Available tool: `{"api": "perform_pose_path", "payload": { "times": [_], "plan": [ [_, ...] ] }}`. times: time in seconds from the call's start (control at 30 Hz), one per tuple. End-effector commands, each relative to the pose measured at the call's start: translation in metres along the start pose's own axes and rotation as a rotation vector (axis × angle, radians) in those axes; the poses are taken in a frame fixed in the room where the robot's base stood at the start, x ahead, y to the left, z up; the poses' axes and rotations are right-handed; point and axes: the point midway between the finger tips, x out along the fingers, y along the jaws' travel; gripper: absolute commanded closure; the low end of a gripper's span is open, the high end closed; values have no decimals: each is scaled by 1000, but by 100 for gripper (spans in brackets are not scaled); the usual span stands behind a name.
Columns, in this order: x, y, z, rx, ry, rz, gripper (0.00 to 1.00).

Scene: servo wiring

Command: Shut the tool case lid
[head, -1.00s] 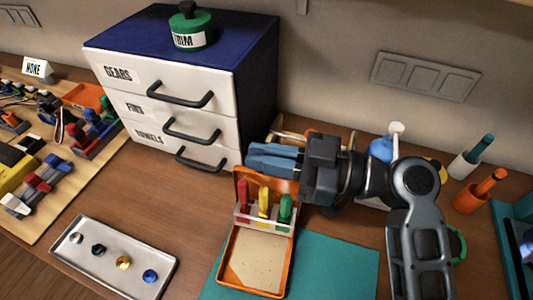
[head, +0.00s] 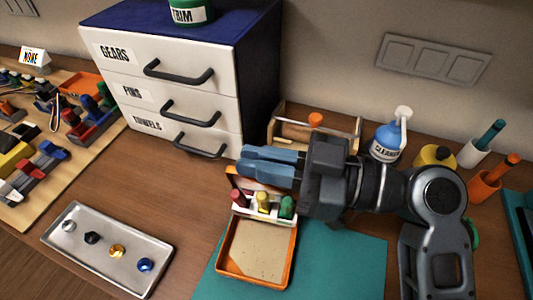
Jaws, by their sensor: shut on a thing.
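The tool case is a small orange tray (head: 284,262) with a beige inside, standing open at the left edge of the teal mat. A pale rack at its back holds a red tool (head: 239,198), a yellow tool (head: 263,202) and a green tool (head: 287,207). The orange lid (head: 242,181) stands up behind the rack, partly hidden by my gripper and the tools. My gripper (head: 252,163) reaches in from the right with blue fingers, shut at the lid's upper edge. The exact grip is hard to see.
A drawer cabinet (head: 178,99) stands close behind left. A wooden holder (head: 331,131), a cleaner bottle (head: 386,142) and a yellow container (head: 435,158) stand behind my arm. A metal tray (head: 104,249) lies front left. The teal mat (head: 340,265) is clear on the right.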

Motion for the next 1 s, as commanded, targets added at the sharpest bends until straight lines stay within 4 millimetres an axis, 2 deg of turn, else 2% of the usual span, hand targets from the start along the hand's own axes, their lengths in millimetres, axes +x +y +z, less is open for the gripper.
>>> {"api": "perform_pose_path", "payload": {
  "times": [0.03, 0.2, 0.5, 0.53, 0.73, 1.0],
  "plan": [
    [0, -8, 7, 2, -1, -2, 100],
    [0, -19, 6, 4, -2, -3, 100],
    [0, -20, 4, 6, -2, -2, 100],
    [0, -20, 4, 6, -2, -2, 88],
    [0, -20, 4, 5, -2, -2, 68],
    [0, -20, 2, 4, -2, -2, 68]
  ]
}}
